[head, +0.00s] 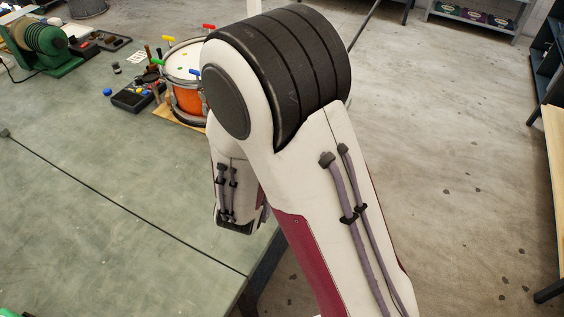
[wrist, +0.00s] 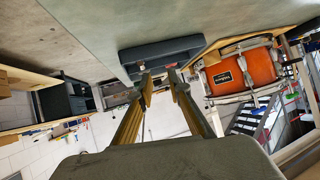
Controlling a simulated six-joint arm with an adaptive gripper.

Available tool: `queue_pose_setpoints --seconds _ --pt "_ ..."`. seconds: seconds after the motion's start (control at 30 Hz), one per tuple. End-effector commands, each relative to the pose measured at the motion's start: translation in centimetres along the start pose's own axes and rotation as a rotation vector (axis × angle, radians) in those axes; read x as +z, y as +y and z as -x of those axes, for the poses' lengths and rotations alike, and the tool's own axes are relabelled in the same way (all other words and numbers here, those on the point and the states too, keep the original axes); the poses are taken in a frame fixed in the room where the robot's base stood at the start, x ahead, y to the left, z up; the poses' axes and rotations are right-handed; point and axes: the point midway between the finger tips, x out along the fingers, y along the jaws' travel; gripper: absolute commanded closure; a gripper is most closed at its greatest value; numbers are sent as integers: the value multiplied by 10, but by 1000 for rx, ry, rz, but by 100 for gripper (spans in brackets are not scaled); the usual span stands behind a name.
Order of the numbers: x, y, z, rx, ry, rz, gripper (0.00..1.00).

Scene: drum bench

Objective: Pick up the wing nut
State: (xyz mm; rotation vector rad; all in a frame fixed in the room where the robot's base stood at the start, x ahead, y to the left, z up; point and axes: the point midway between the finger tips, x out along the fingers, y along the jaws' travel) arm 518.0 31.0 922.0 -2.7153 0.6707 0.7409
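I cannot make out the wing nut for certain in either view. In the wrist view my gripper (wrist: 160,78) has its two fingers apart, with a gap between the tips. The fingertips point toward a dark tray (wrist: 165,48) on the bench. A tiny pale thing (wrist: 140,67) shows at the tray near the left fingertip, too small to identify. In the head view my arm hides the gripper. The dark tray (head: 128,101) there holds small coloured parts.
An orange drum (head: 187,100) stands on a wooden board beside the tray; it also shows in the wrist view (wrist: 240,72). Red, blue, green and yellow handles stick up around its rim. A green machine (head: 40,45) is at the far left. The near bench top (head: 90,190) is mostly clear.

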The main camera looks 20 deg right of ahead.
Motion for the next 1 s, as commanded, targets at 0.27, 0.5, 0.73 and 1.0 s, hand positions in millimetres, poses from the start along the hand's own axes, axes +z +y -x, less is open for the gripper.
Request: queue_pose_setpoints --seconds 0.27,0.5,0.73,1.0 --pt "12 22 -9 98 93 53 82" --pt "12 27 -10 119 118 66 82" --pt "12 27 -10 119 118 65 82" --pt "11 29 -20 121 117 64 82"
